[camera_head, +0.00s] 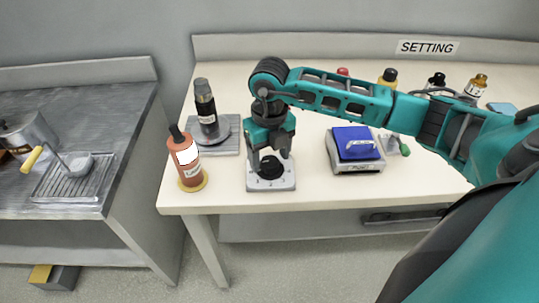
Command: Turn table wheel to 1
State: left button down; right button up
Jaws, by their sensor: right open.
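The table wheel is a small black dial (271,168) on a light grey base plate (270,185) at the front edge of the cream table. Small marks show on the front of the base, too small to read. My right arm reaches in from the right, and my right gripper (269,160) points down right over the dial. Its fingers are open, one on each side of the dial's upper part; I cannot tell whether they touch it. The gripper hides the back of the dial and its pointer setting. My left gripper is out of view.
An orange bottle (187,162) and a dark bottle (206,108) on a grey plate stand left of the dial. A blue block on a grey device (357,168) and a green-handled lever (404,149) are to the right. Several bottles stand at the back.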

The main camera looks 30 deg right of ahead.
jog(key=shift+f, duration=0.2)
jog(key=c, duration=1.1)
